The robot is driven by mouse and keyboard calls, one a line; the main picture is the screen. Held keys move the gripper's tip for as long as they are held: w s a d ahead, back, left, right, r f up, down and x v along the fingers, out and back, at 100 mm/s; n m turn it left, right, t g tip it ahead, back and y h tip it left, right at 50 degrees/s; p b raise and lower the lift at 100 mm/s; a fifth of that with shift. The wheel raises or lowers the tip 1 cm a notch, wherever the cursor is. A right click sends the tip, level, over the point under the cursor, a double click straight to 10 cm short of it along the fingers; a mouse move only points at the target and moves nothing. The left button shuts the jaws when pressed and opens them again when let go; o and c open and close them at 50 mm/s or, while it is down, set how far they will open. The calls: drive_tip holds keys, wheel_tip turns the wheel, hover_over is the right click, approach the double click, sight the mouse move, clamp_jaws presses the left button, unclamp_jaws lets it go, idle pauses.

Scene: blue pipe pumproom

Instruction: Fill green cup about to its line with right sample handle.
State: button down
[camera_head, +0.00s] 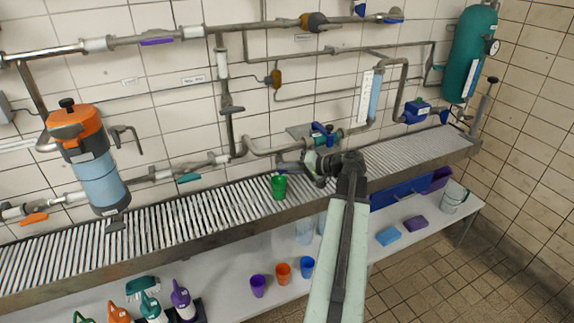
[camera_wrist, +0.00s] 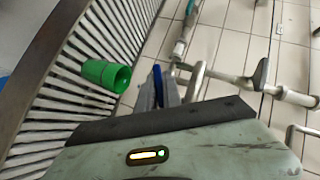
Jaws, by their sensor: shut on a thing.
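The green cup (camera_head: 279,187) stands on the slatted rack, just below and left of the pipe end (camera_head: 289,168). It also shows in the wrist view (camera_wrist: 106,74), with its mouth facing the pipes. I cannot make out its line or any liquid in it. The blue sample handle (camera_head: 322,129) is on the pipework right of the cup. My gripper (camera_head: 313,157) is right of the cup and shut at the handle. In the wrist view the blue handle (camera_wrist: 157,83) shows by the grey jaws; the exact contact is partly hidden.
Pipes and valves run along the tiled wall behind the rack (camera_head: 160,222). A teal-handled valve (camera_head: 188,178) is further left. On the lower shelf are purple (camera_head: 258,286), orange (camera_head: 283,273) and blue (camera_head: 307,266) cups, spray bottles and a bucket (camera_head: 453,198).

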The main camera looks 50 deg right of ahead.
drive_tip(key=shift+s+a+f, duration=0.1)
idle(0.3)
drive_tip(key=c, duration=1.5)
unclamp_jaws()
drive_tip(key=shift+s+r, duration=0.2)
drive_tip(key=shift+r, duration=0.05)
drive_tip(key=p+v, duration=0.2)
drive_tip(key=v, duration=0.5)
drive_tip(key=shift+p, duration=0.4)
drive_tip(key=shift+f, duration=0.1)
